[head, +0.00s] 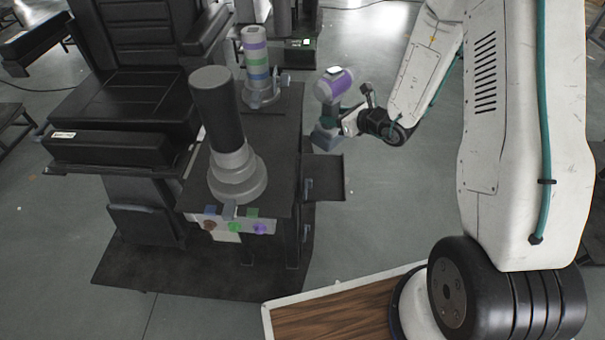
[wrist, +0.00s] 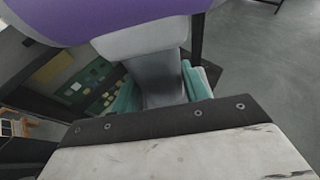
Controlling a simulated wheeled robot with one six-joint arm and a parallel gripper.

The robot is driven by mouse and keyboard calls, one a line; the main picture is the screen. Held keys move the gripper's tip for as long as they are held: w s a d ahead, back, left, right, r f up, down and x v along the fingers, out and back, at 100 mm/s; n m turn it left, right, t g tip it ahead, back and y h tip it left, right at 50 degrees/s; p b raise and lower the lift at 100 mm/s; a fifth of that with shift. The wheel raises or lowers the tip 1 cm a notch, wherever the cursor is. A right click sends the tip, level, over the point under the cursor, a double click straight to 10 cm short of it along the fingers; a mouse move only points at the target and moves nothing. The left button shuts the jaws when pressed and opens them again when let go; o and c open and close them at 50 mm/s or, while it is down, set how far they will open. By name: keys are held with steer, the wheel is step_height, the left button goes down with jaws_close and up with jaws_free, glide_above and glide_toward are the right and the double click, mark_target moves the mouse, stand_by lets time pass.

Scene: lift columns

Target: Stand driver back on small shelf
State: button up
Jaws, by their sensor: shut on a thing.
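The driver (head: 337,86) has a purple body with a pale grey end, a grey handle and a grey block-shaped foot. It is roughly upright. The small shelf (head: 328,178) is a dark flat plate on the right side of the black stand. The driver's foot appears just beyond the shelf's far edge; whether they touch I cannot tell. My gripper (head: 331,115) is shut on the driver's handle. In the wrist view, teal fingers (wrist: 160,88) grip both sides of the grey handle, below the purple body (wrist: 110,15). The foot is hidden there.
The black stand (head: 275,165) carries a grey column with a black top (head: 222,130) and a purple-and-green banded column (head: 256,65). A black seat (head: 120,100) is at left. A wood-topped board (head: 335,310) lies in front. Grey floor right of the shelf is clear.

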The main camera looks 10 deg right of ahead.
steer(key=a+n+y, duration=0.1)
steer(key=s+a+r+n+g+y, duration=0.1)
steer(key=shift+r+n+g, duration=0.2)
steer(key=shift+n+g, duration=0.1)
steer(key=s+a+n+g+y, duration=0.1)
steer(key=s+n+g+y, duration=0.3)
steer(key=s+n+g, duration=0.15)
step_height(320, 180, down, 9)
steer(key=shift+s, duration=0.45)
steer(key=o, duration=1.4)
steer(key=shift+f, duration=0.1)
